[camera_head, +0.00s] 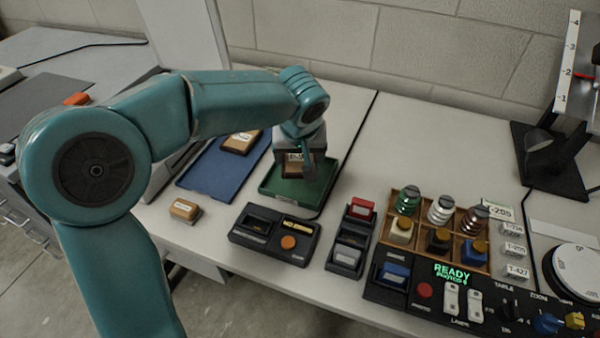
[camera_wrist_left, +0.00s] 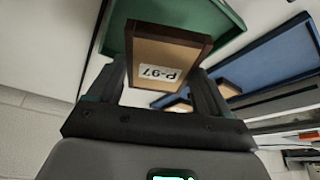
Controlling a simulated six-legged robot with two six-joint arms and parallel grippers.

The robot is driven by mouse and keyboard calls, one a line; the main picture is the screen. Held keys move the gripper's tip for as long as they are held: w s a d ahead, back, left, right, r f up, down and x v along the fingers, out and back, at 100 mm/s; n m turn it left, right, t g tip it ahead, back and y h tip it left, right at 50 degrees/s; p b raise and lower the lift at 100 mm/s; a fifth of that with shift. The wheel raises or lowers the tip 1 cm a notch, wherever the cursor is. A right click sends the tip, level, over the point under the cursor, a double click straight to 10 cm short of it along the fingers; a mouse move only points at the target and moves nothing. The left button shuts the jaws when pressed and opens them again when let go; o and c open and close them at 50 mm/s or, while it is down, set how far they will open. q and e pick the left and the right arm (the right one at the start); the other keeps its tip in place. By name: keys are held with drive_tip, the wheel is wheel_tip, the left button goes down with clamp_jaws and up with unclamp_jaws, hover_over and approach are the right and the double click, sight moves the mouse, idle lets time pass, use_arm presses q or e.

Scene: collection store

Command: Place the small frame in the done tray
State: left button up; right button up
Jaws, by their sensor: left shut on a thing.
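The small frame (camera_wrist_left: 166,48), brown with a tan face and a "P-97" label, is between the fingers of my left gripper (camera_wrist_left: 165,85) in the left wrist view. In the head view the left gripper (camera_head: 299,160) is shut on the frame (camera_head: 297,169) over the green tray (camera_head: 283,195). The green tray also shows beyond the frame in the left wrist view (camera_wrist_left: 205,14). I cannot tell whether the frame touches the tray floor. My right gripper is not in view.
A blue tray (camera_head: 203,180) to the left holds another brown frame (camera_head: 241,142). A further labelled brown block (camera_head: 185,210) lies in front of it. A black holder (camera_head: 275,236), a second black holder (camera_head: 350,240) and a wooden rack (camera_head: 452,260) stand at the front and right.

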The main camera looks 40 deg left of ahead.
sight(300, 163)
use_arm(q)
drive_tip(key=shift+f+b, duration=0.5)
drive_tip(key=shift+f, duration=1.85)
drive_tip(key=o, duration=0.7)
drive_tip(key=shift+f, duration=0.1)
drive_tip(key=shift+c, duration=0.2)
drive_tip(key=o, duration=0.3)
drive_tip(key=shift+o, duration=0.2)
drive_tip(key=shift+d+r, duration=0.15)
drive_tip(key=shift+r, duration=0.45)
drive_tip(key=p+v, duration=0.2)
drive_tip(key=v, duration=0.9)
drive_tip(key=shift+s, duration=0.2)
